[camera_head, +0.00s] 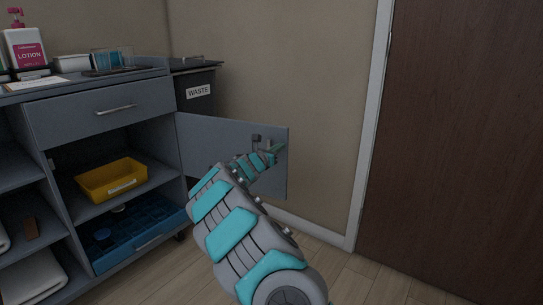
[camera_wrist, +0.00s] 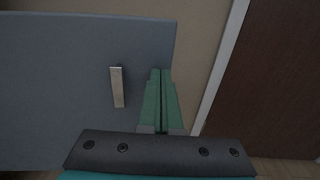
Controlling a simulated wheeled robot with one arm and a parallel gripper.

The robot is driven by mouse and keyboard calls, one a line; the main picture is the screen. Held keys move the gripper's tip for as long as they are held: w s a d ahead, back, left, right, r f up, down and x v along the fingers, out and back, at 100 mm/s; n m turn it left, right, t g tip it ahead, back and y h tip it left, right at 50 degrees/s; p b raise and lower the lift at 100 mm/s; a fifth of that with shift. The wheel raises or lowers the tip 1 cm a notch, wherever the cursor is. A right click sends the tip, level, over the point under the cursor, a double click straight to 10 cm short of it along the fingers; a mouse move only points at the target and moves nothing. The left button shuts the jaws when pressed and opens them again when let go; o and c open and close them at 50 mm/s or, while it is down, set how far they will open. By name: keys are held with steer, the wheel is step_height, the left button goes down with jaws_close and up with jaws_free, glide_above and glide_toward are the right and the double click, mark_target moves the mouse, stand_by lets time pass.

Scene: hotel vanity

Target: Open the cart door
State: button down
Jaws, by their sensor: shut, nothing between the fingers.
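The cart (camera_head: 99,117) stands at the left in the head view, and its grey door (camera_head: 222,133) is swung wide open to the right. The door also fills the left of the wrist view (camera_wrist: 60,85). A small metal handle (camera_wrist: 117,87) is on the door, left of my gripper's fingers in the wrist view. My gripper (camera_head: 279,148) is at the door's free edge, and its green fingers show in the wrist view (camera_wrist: 160,75). The fingers are together and empty, apart from the handle. I cannot tell whether they touch the door.
A yellow bin (camera_head: 112,179) and a blue tray (camera_head: 137,238) sit in the cart's open compartment. A waste bin (camera_head: 197,105) stands behind the door. A brown room door (camera_head: 465,140) is at the right. Bare floor (camera_head: 350,275) lies in front.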

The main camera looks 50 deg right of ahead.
steer(key=d, duration=0.1)
steer(key=w+d+t, duration=0.1)
steer(key=d, duration=0.1)
steer(key=shift+d+n+b, duration=0.1)
steer(key=shift+n+b, duration=0.3)
steer(key=s+b+v, duration=0.2)
steer(key=v, duration=1.2)
steer(key=shift+s+d, duration=0.3)
steer(key=shift+d, duration=0.05)
steer(key=shift+r, duration=0.1)
